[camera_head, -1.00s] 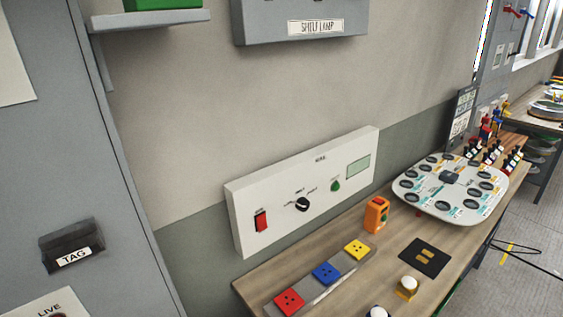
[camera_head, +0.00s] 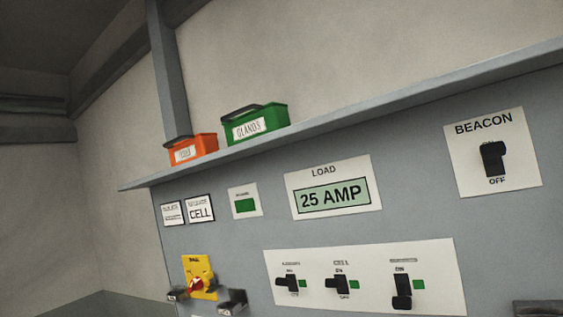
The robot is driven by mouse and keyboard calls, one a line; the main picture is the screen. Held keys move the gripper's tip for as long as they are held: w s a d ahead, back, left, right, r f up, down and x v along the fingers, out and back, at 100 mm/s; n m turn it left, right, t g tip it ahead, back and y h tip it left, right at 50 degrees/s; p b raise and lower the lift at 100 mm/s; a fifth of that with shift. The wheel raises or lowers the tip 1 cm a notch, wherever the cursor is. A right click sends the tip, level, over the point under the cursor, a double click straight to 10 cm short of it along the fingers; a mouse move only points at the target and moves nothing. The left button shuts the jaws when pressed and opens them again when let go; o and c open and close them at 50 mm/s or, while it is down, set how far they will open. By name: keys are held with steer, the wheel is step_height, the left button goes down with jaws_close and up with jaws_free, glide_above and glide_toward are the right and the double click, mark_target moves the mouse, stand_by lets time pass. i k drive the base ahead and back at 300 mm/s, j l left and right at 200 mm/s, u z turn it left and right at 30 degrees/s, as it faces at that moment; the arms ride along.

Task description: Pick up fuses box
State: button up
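An orange box (camera_head: 192,150) with a dark handle and a white label stands on a grey shelf (camera_head: 330,130) at the left end. Its label is too small and slanted to read surely; it may say fuses. A larger green box (camera_head: 256,123) labelled GLANDS stands just to its right on the same shelf, also with a dark handle.
Below the shelf is a grey panel with a 25 AMP display (camera_head: 333,195), a BEACON switch (camera_head: 493,157), a row of black switches (camera_head: 341,285) and a yellow plate with a red switch (camera_head: 198,277). A grey post (camera_head: 168,70) rises behind the orange box.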

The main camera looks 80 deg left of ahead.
mark_target(202, 145)
steer(key=u, duration=2.55)
